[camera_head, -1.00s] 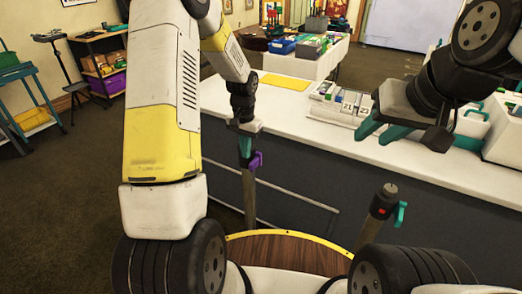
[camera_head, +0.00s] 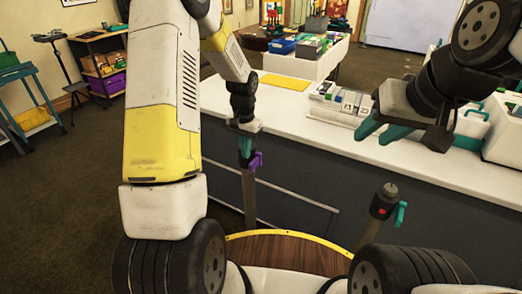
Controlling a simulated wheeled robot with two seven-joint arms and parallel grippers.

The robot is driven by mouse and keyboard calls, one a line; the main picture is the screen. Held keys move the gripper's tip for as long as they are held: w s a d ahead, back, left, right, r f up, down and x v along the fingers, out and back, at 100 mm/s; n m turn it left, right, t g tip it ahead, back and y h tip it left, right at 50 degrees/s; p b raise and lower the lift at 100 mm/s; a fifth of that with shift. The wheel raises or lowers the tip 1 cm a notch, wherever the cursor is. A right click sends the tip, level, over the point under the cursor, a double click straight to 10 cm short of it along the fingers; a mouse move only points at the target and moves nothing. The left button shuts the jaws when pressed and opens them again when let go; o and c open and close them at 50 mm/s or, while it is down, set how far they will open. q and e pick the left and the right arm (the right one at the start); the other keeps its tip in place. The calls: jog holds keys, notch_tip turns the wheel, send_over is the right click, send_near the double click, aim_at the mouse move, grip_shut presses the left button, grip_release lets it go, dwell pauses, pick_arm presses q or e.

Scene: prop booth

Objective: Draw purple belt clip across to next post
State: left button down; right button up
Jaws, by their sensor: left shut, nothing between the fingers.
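The purple belt clip (camera_head: 255,161) sits at the right side of the head of the left post (camera_head: 249,196). My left gripper (camera_head: 245,148) points down over this post, its teal fingers shut, with the clip just right of their tips. The fingers hide the post's top; I cannot tell whether they touch the clip. Another post (camera_head: 383,203), at lower right, has a grey top, a red mark and a teal clip (camera_head: 400,214) on its right side. No belt shows between the posts. My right gripper (camera_head: 418,136) is open and empty above the counter.
A long white-topped counter (camera_head: 290,115) runs behind the posts. It holds a yellow mat (camera_head: 286,82), number cards (camera_head: 350,103) and white boxes (camera_head: 503,130) at right. A round wooden top with yellow edging (camera_head: 285,252) is low in front. Open carpet lies at left.

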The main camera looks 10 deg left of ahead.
aim_at(246, 162)
pick_arm(q)
jog(key=shift+f, duration=0.15)
jog(key=shift+f, duration=2.8)
jog(key=s+d, duration=0.4)
jog(key=d, duration=0.7)
jog(key=s+d, duration=0.4)
jog(key=d, duration=0.8)
jog(key=s+d, duration=0.4)
jog(key=d, duration=0.7)
jog(key=shift+s+d, duration=0.3)
jog(key=shift+d, duration=0.1)
notch_tip(246, 162, up, 8)
